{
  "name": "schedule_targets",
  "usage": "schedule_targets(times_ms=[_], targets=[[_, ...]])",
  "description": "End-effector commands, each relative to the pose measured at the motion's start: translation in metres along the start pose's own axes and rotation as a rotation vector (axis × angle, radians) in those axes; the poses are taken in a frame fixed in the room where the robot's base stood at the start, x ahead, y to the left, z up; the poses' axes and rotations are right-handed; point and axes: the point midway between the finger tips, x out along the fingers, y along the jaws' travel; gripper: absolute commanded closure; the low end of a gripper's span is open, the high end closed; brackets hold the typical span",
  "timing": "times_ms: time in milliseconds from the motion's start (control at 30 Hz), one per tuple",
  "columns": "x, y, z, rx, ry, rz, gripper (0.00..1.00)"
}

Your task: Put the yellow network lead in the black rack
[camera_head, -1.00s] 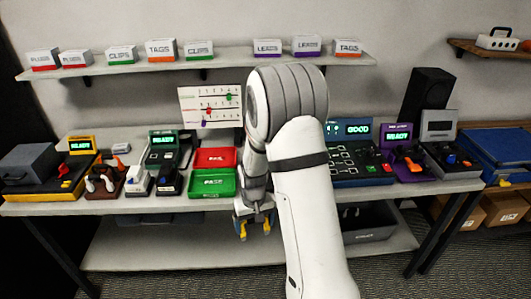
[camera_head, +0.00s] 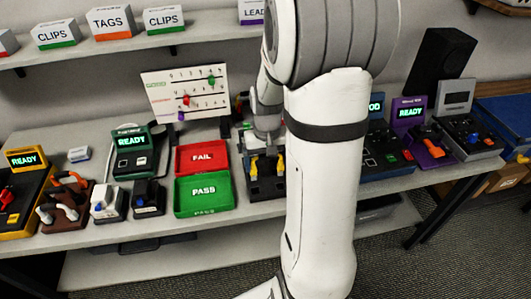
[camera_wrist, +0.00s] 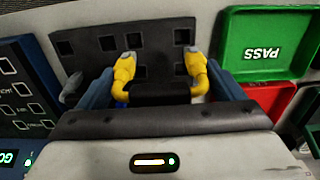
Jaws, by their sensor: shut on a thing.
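The yellow network lead (camera_wrist: 125,68) has two yellow plug ends joined to a dark middle piece. My gripper (camera_wrist: 162,92) is shut on this middle piece, between two dark blue fingers. The black rack (camera_wrist: 90,43), a dark panel with square openings, lies just beyond the lead in the wrist view. The yellow ends overlap the rack there; I cannot tell whether they touch or enter it. In the head view my gripper (camera_head: 266,152) is over the dark rack area (camera_head: 264,187), with the yellow ends (camera_head: 281,166) pointing down. My arm hides part of this area.
The red FAIL tray (camera_head: 203,157) and green PASS tray (camera_head: 205,193) are close to the left of my gripper. Several devices, including a purple READY unit (camera_head: 410,114), stand along the bench. A white slider board (camera_head: 187,92) is behind the trays.

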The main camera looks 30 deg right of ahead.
Motion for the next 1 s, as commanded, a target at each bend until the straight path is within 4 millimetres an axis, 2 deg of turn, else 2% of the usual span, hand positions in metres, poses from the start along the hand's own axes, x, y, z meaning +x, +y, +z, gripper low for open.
schedule_targets(times_ms=[600,1000], targets=[[0.050,0.006,0.000,0.016,-0.001,0.000,0.38],[0.054,0.006,0.000,0.017,0.000,0.000,0.38]])
